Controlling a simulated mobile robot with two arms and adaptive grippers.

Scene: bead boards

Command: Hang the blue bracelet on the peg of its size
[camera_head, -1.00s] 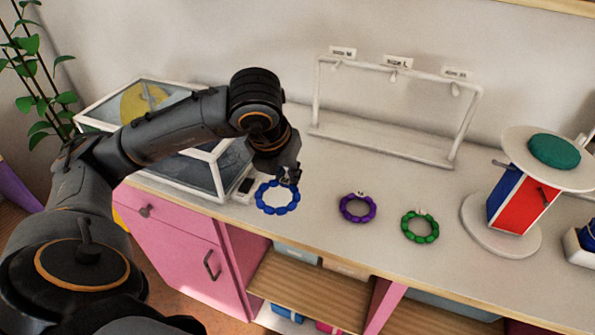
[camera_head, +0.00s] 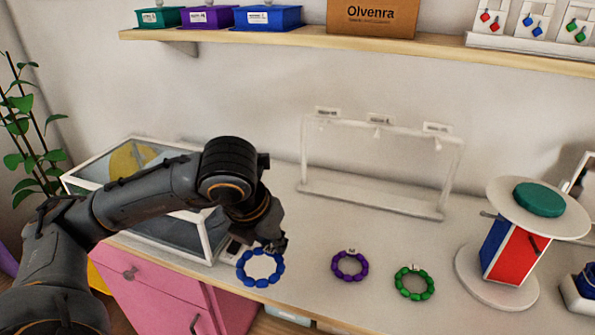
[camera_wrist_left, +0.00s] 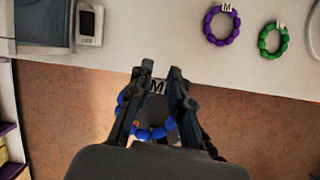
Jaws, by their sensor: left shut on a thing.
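The blue bracelet (camera_head: 262,283) is a ring of blue beads, held up near the counter's front edge. My left gripper (camera_head: 272,246) is shut on its upper part, and the bracelet hangs below. In the left wrist view the gripper (camera_wrist_left: 160,75) has a white tag reading M (camera_wrist_left: 157,87) between its fingers, with blue beads (camera_wrist_left: 160,132) partly hidden behind them. A white rack (camera_head: 375,128) stands at the back of the counter with three short pegs under its top bar. Each peg has a label above, too blurred to read. My right gripper is not in view.
A purple bracelet (camera_head: 350,272) and a green bracelet (camera_head: 415,288) lie on the counter. A glass case (camera_head: 208,240) stands left, and a round-topped red and blue stand (camera_head: 515,250) right. A shelf (camera_head: 350,49) with boxes runs above.

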